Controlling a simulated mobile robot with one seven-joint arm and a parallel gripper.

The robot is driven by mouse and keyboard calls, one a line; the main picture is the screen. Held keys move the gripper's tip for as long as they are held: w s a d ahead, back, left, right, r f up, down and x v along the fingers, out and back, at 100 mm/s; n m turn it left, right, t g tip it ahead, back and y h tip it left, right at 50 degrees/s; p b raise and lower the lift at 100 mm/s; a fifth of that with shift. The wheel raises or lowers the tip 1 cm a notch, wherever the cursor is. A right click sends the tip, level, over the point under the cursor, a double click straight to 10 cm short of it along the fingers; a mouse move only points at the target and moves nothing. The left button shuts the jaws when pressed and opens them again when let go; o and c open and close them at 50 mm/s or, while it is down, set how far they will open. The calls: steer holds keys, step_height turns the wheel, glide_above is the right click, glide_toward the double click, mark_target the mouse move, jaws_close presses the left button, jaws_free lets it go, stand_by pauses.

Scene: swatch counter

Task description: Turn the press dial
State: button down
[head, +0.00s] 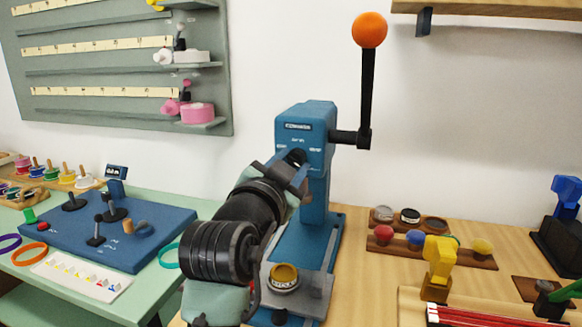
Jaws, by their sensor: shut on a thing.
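The blue press (318,190) stands on the wooden table, with its black lever rising on the right to an orange ball knob (369,30). My gripper (299,165) is at the front of the press head, just below its label. Its jaws are shut around the dark press dial (297,157), which is mostly hidden by my gripper. My arm comes up from below and covers the lower left of the press. A round yellow-topped piece (284,273) sits on the press base.
A wooden rack with coloured pieces (432,250) and a yellow stamp-like object (439,262) stand right of the press. A blue board with black handles (110,232) lies on the green table at left. A shelf (490,7) hangs at upper right.

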stand_by(0.3)
steer(key=c, duration=0.5)
jaws_free()
steer(key=v, duration=1.3)
